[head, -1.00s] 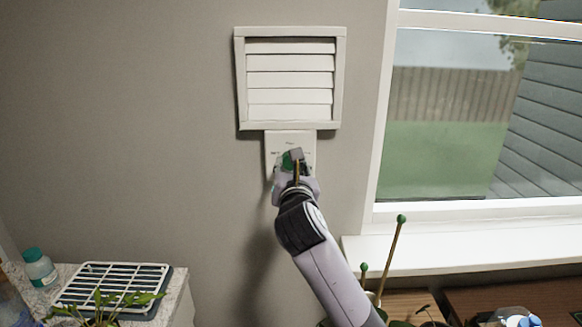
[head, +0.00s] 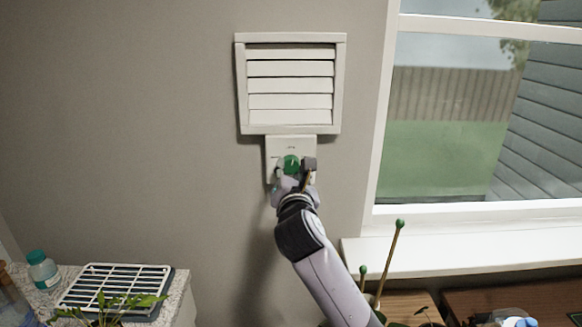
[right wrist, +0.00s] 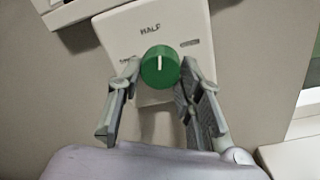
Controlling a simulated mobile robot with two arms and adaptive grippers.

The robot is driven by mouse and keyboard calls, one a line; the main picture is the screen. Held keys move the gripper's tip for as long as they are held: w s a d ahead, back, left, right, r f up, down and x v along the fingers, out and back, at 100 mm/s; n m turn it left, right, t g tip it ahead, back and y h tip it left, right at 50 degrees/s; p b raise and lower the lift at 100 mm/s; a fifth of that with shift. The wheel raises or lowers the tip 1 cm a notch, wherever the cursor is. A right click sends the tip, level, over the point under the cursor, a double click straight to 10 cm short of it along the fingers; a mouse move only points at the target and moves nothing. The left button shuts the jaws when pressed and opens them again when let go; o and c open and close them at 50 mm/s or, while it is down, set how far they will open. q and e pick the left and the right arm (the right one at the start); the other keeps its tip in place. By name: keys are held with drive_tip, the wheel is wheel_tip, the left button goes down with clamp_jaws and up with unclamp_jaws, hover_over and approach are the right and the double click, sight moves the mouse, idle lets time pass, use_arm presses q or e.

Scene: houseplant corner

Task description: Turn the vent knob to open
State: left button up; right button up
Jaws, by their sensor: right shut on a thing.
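The green vent knob (right wrist: 160,67) sits on a white plate (right wrist: 187,22) on the wall, below the slatted white vent (head: 290,84). Its white pointer line is upright, toward the word HALF in the right wrist view. Smaller labels at left and right are too blurred to read. The knob also shows in the head view (head: 291,164). My right gripper (right wrist: 158,78) is shut on the knob, one finger on each side. The slats are tilted with thin dark gaps between them. My left gripper is not in view.
A window (head: 480,110) with a white sill (head: 460,251) is at the right. A counter at lower left bears a white rack (head: 112,288), a bottle (head: 42,270) and a plant. Green-tipped stakes (head: 393,255) rise near my right arm. The wall around the vent is clear.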

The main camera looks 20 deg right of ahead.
drive_tip(key=m+p, duration=0.1)
drive_tip(key=m, duration=0.3)
drive_tip(key=shift+a+m, duration=0.1)
drive_tip(key=shift+m, duration=0.3)
drive_tip(key=m, duration=0.2)
drive_tip(key=shift+m, duration=0.4)
drive_tip(key=shift+m+h, duration=0.4)
drive_tip(key=shift+m, duration=1.5)
drive_tip(key=o, duration=1.2)
drive_tip(key=shift+c, duration=0.2)
drive_tip(key=v, duration=1.2)
